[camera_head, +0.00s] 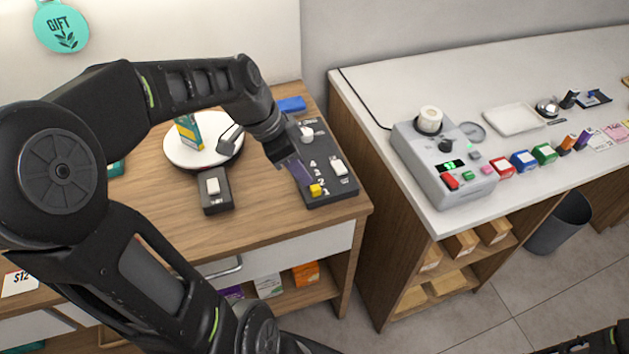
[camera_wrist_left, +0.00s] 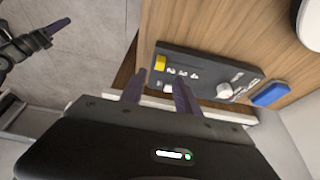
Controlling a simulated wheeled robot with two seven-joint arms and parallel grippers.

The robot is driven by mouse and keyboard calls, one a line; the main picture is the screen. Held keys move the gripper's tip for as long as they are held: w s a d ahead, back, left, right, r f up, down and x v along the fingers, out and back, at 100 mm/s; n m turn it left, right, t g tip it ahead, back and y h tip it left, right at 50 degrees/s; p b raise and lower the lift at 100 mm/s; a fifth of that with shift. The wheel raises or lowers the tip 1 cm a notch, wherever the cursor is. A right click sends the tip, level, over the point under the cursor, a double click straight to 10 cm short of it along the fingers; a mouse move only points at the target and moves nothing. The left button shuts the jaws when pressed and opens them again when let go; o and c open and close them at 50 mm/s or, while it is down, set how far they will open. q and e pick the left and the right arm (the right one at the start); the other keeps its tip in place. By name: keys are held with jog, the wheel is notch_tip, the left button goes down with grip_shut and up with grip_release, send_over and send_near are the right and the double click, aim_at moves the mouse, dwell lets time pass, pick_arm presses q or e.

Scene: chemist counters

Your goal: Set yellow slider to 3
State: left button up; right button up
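The yellow slider (camera_head: 316,190) sits at the near end of a dark control panel (camera_head: 343,192), beside the number 1 of its 1-to-4 scale. The yellow slider also shows in the left wrist view (camera_wrist_left: 160,62), at the left end of the panel (camera_wrist_left: 210,66). My left gripper (camera_head: 300,172) hangs over the panel's left edge, just beyond the slider. In the left wrist view its two purplish fingers (camera_wrist_left: 159,78) are apart with nothing between them; contact with the slider cannot be told. My right gripper (camera_wrist_left: 45,34) shows at the upper left there; its opening is unclear.
The panel also bears a white slider (camera_head: 338,167) and a white knob (camera_head: 306,133). A black switch box (camera_head: 215,203) and a round white plate (camera_head: 180,157) stand to the left, and a blue block (camera_head: 292,104) behind. A grey device (camera_head: 437,180) stands on the right counter.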

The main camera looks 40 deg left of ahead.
aim_at(315, 187)
pick_arm(q)
jog(key=shift+p+x, duration=0.4)
jog(key=shift+x, duration=3.55)
jog(key=shift+c, duration=0.4)
grip_shut()
